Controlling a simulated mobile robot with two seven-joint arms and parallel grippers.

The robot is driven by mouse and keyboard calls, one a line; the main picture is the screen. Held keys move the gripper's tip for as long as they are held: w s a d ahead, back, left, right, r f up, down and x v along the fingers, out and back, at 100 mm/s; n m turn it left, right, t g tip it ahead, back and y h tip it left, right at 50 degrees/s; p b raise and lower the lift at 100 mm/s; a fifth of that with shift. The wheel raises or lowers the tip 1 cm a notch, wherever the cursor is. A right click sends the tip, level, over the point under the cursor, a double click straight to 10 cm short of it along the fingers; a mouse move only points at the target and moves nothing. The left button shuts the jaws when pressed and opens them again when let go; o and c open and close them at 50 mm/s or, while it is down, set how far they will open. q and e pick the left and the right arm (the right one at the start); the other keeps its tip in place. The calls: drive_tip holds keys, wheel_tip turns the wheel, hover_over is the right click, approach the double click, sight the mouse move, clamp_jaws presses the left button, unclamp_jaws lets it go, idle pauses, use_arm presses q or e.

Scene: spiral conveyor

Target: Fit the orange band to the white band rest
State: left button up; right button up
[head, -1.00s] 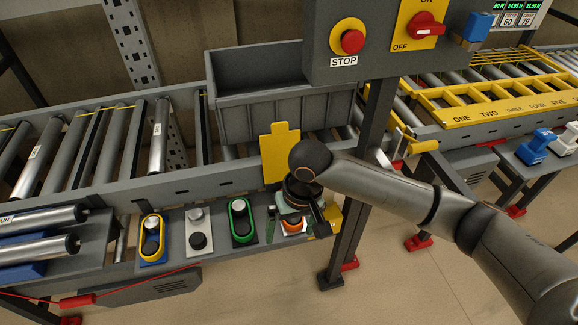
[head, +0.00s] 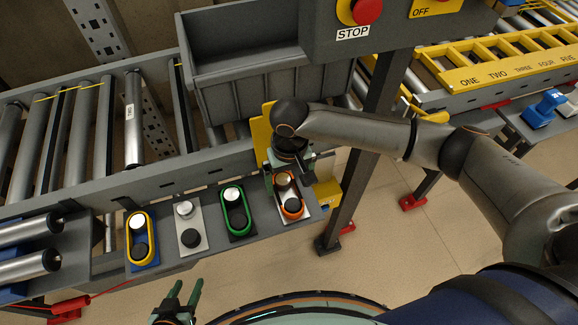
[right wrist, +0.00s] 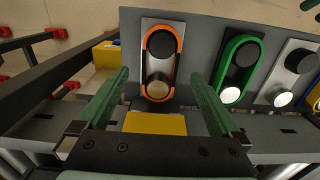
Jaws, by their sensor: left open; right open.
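The orange band (head: 279,203) is a stretched loop on the rightmost band rest (head: 307,207), a pale plate with a silver knob and a black knob. In the right wrist view the orange band (right wrist: 144,72) runs around both knobs. The second rest from the left (head: 188,243), also a pale plate with a silver and a black knob, has no band. My right gripper (head: 287,168) is open and empty over the far end of the orange band's rest, apart from the band. My left gripper (head: 182,297) is open and empty at the bottom edge.
A yellow band (head: 130,243) sits on a blue rest and a green band (head: 226,215) on a dark rest. A grey bin (head: 225,95) and rollers (head: 133,120) lie behind. A dark post (head: 358,175) stands close right of the orange band's rest.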

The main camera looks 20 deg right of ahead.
drive_tip(key=shift+f+b, duration=2.75)
drive_tip(key=shift+b, duration=0.6)
drive_tip(key=shift+c, duration=0.2)
drive_tip(key=c, duration=1.5)
drive_tip(key=shift+r, duration=0.1)
